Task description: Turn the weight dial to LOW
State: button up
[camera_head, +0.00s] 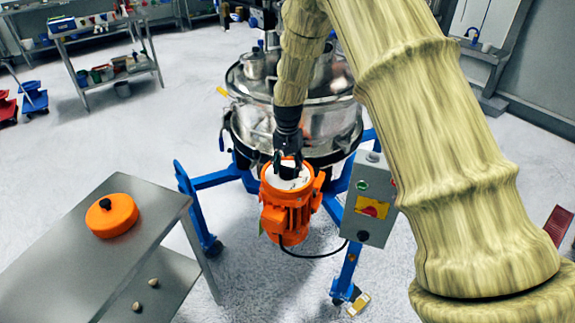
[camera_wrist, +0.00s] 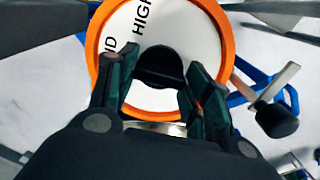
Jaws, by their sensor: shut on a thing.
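The weight dial has a white face (camera_wrist: 143,20) and a black centre knob (camera_wrist: 160,66). In the wrist view the word HIGH and part of another word ending in "ND" show on the face; LOW cannot be seen. An orange ring (camera_wrist: 214,22) surrounds the face. In the head view the dial (camera_head: 287,183) sits on top of the orange motor (camera_head: 287,214). My gripper (camera_head: 286,165) reaches down onto it from above. In the wrist view my gripper (camera_wrist: 160,74) is shut on the knob, with a finger on each side.
The steel sifter (camera_head: 295,105) stands behind the motor on a blue frame (camera_head: 207,215). A grey control box (camera_head: 370,198) is close at the right. A steel table (camera_head: 70,255) at the left carries an orange cap (camera_head: 118,214).

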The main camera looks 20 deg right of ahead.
aim_at(287, 167)
jog(key=n, duration=0.5)
jog(key=shift+r+n+p, duration=0.1)
jog(key=shift+n+p, duration=0.2)
jog(key=n, duration=0.5)
jog(key=shift+w+n, duration=0.1)
jog(key=shift+n, duration=0.2)
jog(key=shift+p, duration=0.3)
jog(key=o, duration=1)
notch_tip(287, 167, up, 12)
jog(key=shift+f, duration=0.1)
